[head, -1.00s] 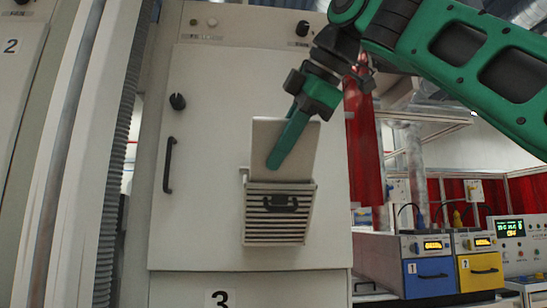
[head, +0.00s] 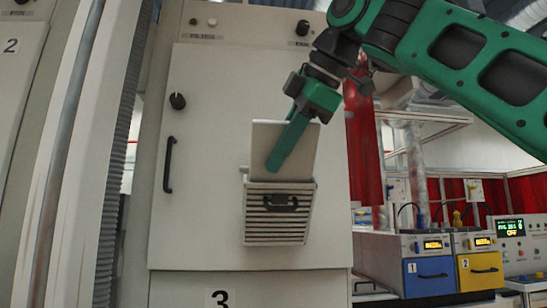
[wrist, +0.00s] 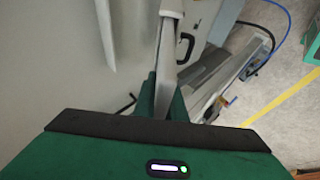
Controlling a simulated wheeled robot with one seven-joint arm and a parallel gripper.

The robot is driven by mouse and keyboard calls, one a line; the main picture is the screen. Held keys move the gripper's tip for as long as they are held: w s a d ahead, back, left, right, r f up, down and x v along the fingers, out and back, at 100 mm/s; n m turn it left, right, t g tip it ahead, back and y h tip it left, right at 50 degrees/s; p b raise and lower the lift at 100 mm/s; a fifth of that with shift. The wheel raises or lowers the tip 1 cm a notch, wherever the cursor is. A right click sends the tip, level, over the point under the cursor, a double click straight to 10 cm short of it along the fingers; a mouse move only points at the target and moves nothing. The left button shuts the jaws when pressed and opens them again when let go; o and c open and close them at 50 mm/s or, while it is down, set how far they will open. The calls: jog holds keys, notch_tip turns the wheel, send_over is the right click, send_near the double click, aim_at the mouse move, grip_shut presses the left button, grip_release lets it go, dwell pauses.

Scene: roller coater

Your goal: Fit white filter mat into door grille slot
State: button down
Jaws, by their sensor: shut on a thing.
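The white filter mat (head: 301,158) is a flat pale panel standing upright, slightly tilted, in front of the cabinet door. My gripper (head: 279,160) is shut on it, with a green finger across its face. The mat's lower edge is at the top of the door grille (head: 276,229), a slatted holder with a black handle; whether the edge is inside the slot cannot be told. In the wrist view the mat (wrist: 168,50) shows edge-on between the green fingers (wrist: 165,95), with the grille's handle (wrist: 184,48) below it.
A red curtain (head: 362,150) hangs to the right. Blue (head: 427,279) and yellow (head: 480,272) units stand at the lower right.

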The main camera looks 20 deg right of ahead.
aim_at(303, 135)
jog(key=shift+w+d+f, duration=0.2)
jog(key=shift+w+f, duration=0.45)
jog(key=shift+f, duration=0.1)
jog(key=shift+w+d+f, duration=0.2)
jog(key=shift+w+f, duration=0.45)
jog(key=shift+f, duration=0.1)
jog(key=shift+w+d+f, duration=0.2)
jog(key=shift+w+f, duration=0.45)
jog(key=shift+f, duration=0.1)
dwell(0.6)
jog(key=c, duration=1.7)
grip_release()
jog(key=shift+f, duration=0.1)
jog(key=shift+c, duration=0.2)
jog(key=v, duration=1)
jog(key=shift+s+d+r, duration=0.1)
jog(key=shift+r, duration=0.2)
jog(key=shift+s, duration=0.1)
